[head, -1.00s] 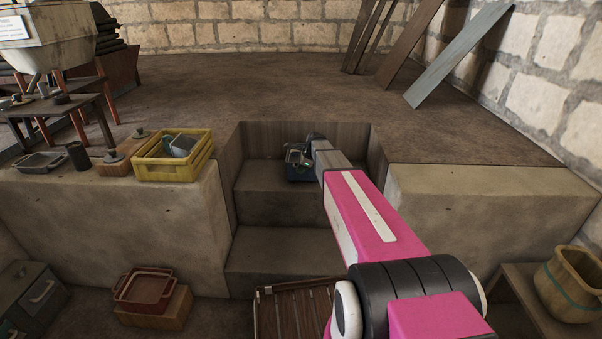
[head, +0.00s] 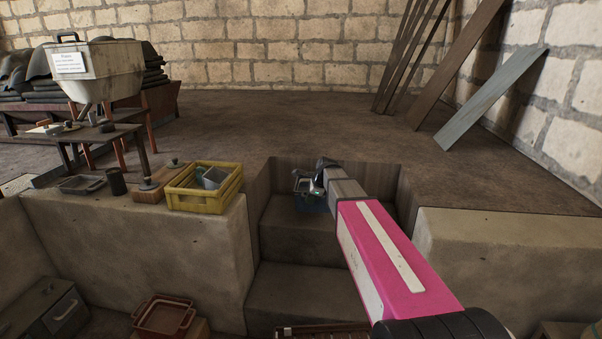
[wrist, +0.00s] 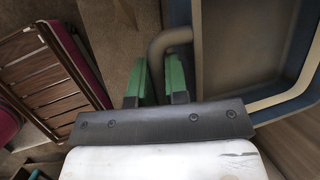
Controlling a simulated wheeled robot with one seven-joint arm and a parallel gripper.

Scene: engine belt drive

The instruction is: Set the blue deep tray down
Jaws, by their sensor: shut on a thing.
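The blue deep tray (head: 311,205) is in the stair recess, at the upper step, partly hidden behind my arm. I cannot tell whether it touches the step. In the wrist view its blue wall and pale rim (wrist: 196,75) fill the upper right. A grey bent handle (wrist: 160,50) stands out from its side. My gripper (wrist: 160,70) has its green fingers shut on this handle. In the head view my gripper (head: 318,186) is at the tray's near right side, small and partly covered.
A yellow crate (head: 205,200) with items stands on the left ledge (head: 140,240), beside small containers. A red tray (head: 163,317) sits low at left. The step (head: 290,240) below the tray is bare. Recess walls are close on both sides. A slatted wooden thing (wrist: 50,70) shows at left in the wrist view.

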